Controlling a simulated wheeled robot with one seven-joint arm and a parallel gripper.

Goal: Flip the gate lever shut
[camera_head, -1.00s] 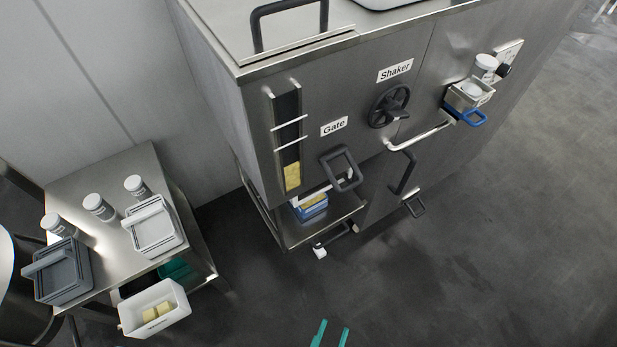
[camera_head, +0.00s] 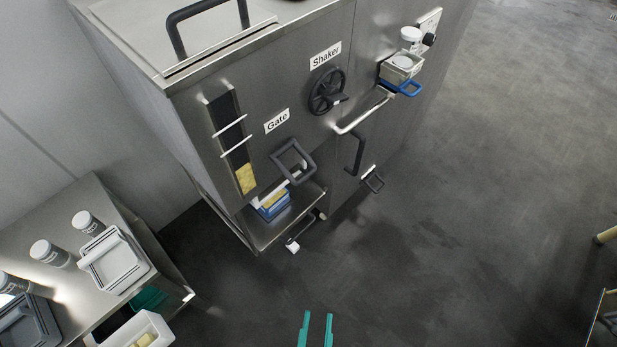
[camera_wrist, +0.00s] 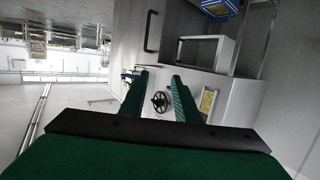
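The gate lever (camera_head: 293,161) is a dark grey loop handle on the front of the steel machine (camera_head: 205,185), just below the "Gate" label (camera_head: 277,121). It sticks out above a blue container on the lower shelf. My gripper (camera_head: 316,330) has two teal fingers, parallel and apart, at the bottom edge of the head view. It is open with nothing between the fingers, and well away from the lever. In the wrist view the open gripper (camera_wrist: 160,82) points toward the machine, whose handwheel shows between the fingers. I cannot make out the lever for certain there.
The "Shaker" handwheel (camera_head: 327,91) and a pale bar handle (camera_head: 361,115) are to the right of the lever. A steel side table (camera_head: 128,206) with jars and trays stands at left. The blue container (camera_head: 272,208) sits on the machine's shelf.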

